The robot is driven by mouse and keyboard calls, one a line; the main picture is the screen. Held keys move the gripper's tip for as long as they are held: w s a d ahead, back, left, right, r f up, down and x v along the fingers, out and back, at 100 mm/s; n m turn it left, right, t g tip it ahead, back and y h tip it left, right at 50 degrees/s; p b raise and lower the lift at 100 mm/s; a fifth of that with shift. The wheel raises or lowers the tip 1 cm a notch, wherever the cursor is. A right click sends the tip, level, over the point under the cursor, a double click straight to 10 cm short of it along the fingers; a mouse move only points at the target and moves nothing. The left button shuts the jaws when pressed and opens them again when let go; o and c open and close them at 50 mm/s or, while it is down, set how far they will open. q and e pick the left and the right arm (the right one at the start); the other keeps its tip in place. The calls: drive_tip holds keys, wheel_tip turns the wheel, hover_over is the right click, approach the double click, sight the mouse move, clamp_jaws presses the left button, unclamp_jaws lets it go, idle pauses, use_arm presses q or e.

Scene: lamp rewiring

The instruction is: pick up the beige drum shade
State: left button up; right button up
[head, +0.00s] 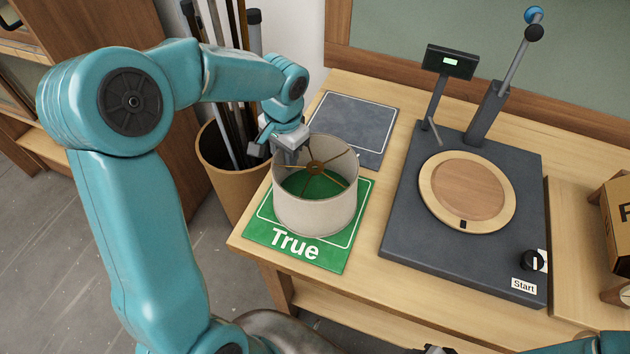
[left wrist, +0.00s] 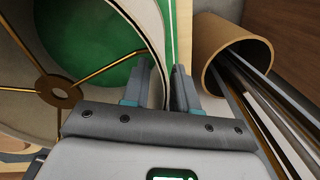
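The beige drum shade (head: 312,211) stands upright on the green "True" mat (head: 343,238), its open top showing a brass spoke ring. My left gripper (head: 283,153) is at its back-left rim, pointing down. In the left wrist view, the fingers (left wrist: 163,75) straddle the wall of the shade (left wrist: 152,28), one inside and one outside. A gap shows between the fingers, with the thin wall in it, so the gripper looks open. Part of my right arm shows at the bottom right edge of the head view; a dark tip there may be its gripper, too cut off to judge.
A bin (head: 228,172) with long rods stands left of the table, close to my left gripper. A grey mat (head: 357,112) lies behind the shade. A dark test stand (head: 401,214) with a round wooden plate (head: 437,190) is to the right. A cardboard box (head: 617,214) is at far right.

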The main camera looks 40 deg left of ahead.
use_arm(q)
drive_tip(key=shift+w, duration=0.1)
clamp_jaws()
